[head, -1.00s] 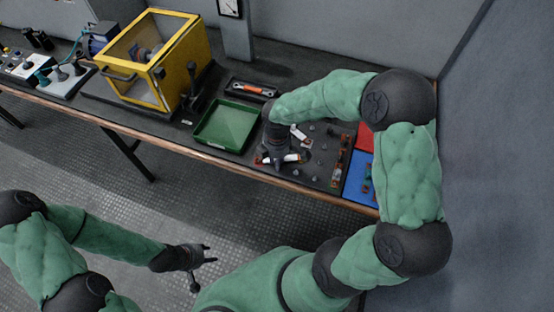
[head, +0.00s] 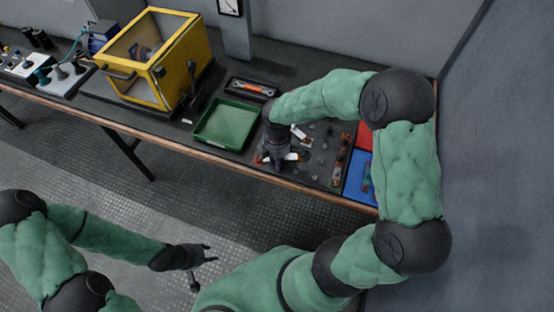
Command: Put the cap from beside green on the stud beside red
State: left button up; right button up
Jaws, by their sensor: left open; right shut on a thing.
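The green tray (head: 252,122) lies on the bench left of the dark stud board (head: 318,160). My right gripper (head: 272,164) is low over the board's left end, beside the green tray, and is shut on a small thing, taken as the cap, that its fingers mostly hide. A white piece with orange ends (head: 293,156) shows just right of the fingers; I cannot tell if they touch it. Several small grey studs (head: 324,146) stand on the board. The red tray (head: 365,136) is at the board's right end. My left gripper (head: 207,254) is open and empty, away from the bench.
A blue tray (head: 354,184) lies in front of the red one. Another white piece (head: 299,133) and a row of orange-ended parts (head: 340,162) are on the board. A wrench tray (head: 251,89) lies behind. A yellow-framed box (head: 158,72) stands left. The wall is close on the right.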

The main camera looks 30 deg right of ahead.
jog(key=shift+s+a+f, duration=0.1)
jog(key=shift+s+f, duration=0.1)
jog(key=shift+f, duration=0.2)
jog(key=o, duration=0.8)
jog(key=shift+w, duration=0.15)
jog(key=shift+r, duration=0.1)
jog(key=shift+w+r, duration=0.15)
jog(key=shift+r, duration=0.45)
notch_tip(320, 180, up, 11)
jog(key=shift+f, duration=0.15)
